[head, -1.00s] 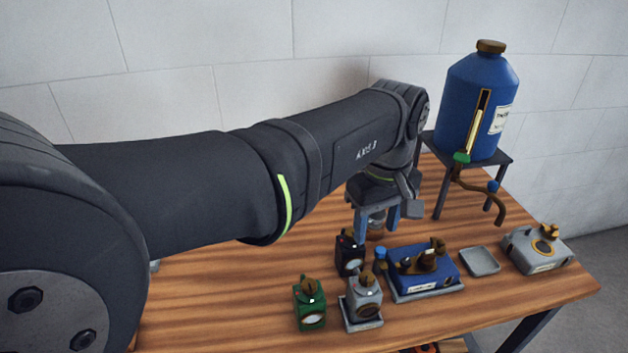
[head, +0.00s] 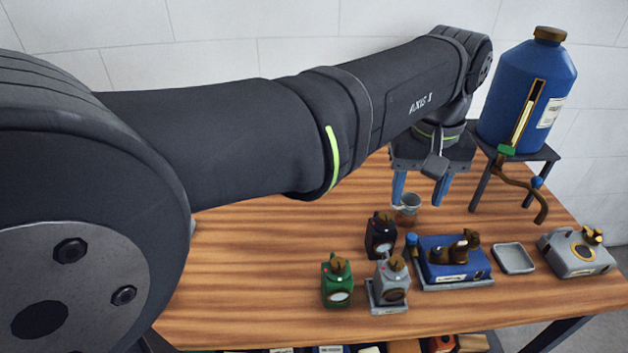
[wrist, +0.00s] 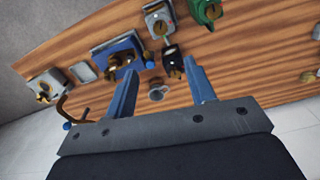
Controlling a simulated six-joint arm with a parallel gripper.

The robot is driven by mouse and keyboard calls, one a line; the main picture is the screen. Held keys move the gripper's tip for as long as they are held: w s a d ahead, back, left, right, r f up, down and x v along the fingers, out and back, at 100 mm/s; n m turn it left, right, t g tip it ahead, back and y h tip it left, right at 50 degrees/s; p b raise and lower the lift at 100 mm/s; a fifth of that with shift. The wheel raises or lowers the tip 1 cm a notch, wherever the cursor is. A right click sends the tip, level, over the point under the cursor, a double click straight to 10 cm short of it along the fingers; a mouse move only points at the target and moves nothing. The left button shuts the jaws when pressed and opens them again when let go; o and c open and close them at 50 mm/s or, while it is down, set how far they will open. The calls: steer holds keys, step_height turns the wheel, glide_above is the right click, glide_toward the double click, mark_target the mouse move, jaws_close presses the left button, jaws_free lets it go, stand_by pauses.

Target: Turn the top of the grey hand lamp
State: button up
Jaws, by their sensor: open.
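The grey hand lamp (head: 391,288) stands upright on a small grey tray (head: 388,308) near the table's front edge, between the green lamp and the blue box. It has a brass top (head: 397,263) and a round front lens. In the wrist view the grey lamp (wrist: 157,18) shows at the top edge. My gripper (head: 420,192) is open and empty, pointing down. It is behind the black lamp and apart from the grey lamp. In the wrist view my open gripper's fingers (wrist: 160,70) reach towards the lamps.
A green lamp (head: 338,285) and a black lamp (head: 380,237) stand close by. A small metal cup (head: 408,204) is near my fingers. A blue box (head: 455,270), an empty grey dish (head: 514,258) and a grey canister (head: 578,262) stand right. A blue tank (head: 528,95) stands behind. The table's left is clear.

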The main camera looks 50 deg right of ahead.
steer(key=m, duration=0.8)
glide_toward(397, 260)
step_height(397, 260, down, 9)
steer(key=shift+a+r, duration=0.1)
steer(key=shift+r, duration=0.1)
steer(key=c, duration=1)
